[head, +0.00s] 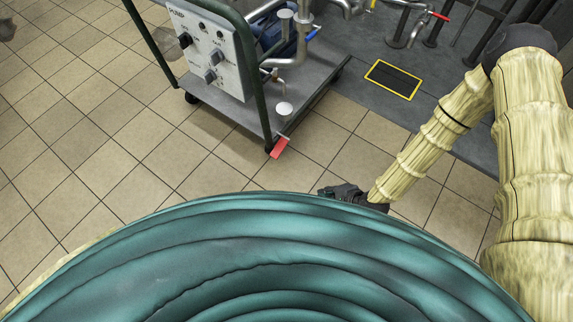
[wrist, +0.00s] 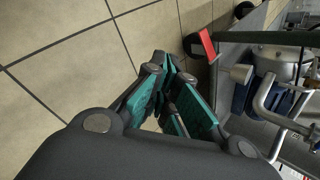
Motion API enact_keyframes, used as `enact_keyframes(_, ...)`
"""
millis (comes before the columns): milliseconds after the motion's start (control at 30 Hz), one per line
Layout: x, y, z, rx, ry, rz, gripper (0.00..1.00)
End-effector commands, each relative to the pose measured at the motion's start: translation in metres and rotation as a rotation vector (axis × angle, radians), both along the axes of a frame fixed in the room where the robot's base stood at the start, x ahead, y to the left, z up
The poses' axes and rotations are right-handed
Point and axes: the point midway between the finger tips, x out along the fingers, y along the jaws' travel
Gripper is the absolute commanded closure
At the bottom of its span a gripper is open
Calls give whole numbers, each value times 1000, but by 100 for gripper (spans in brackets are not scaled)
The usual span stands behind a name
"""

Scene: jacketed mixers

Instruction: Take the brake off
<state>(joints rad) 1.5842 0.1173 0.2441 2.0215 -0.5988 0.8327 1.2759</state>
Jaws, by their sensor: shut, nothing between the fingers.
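The red brake pedal (head: 279,148) sticks out at the near corner of the pump cart (head: 312,98), low by a black caster. The wrist view shows the red pedal (wrist: 207,44) beside a dark wheel, beyond and to the right of my fingertips. My gripper (head: 330,191) is low over the tiles, to the right of and nearer than the pedal, apart from it. In the wrist view its teal-padded fingers (wrist: 172,68) are shut with nothing held. In the head view my teal body cover fills the bottom and partly hides the gripper.
The cart carries a grey control panel (head: 208,50) with several knobs, a green tube frame and steel piping. A yellow-edged dark floor grate (head: 393,80) lies to its right. Pipes with red and blue handles stand behind. Tiled floor between gripper and cart is clear.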

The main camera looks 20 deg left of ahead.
Motion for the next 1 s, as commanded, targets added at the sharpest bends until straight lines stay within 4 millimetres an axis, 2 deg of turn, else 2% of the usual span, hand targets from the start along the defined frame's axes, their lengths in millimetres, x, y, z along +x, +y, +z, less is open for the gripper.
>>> enact_keyframes(33,10,9,-24,43,7,-31,100)
enact_keyframes(100,23,20,-39,107,23,-72,100)
enact_keyframes(400,76,65,-96,381,119,-228,100)
enact_keyframes(600,108,88,-130,554,203,-305,100)
enact_keyframes(800,131,102,-150,684,282,-353,100)
enact_keyframes(1000,142,108,-155,741,322,-371,100)
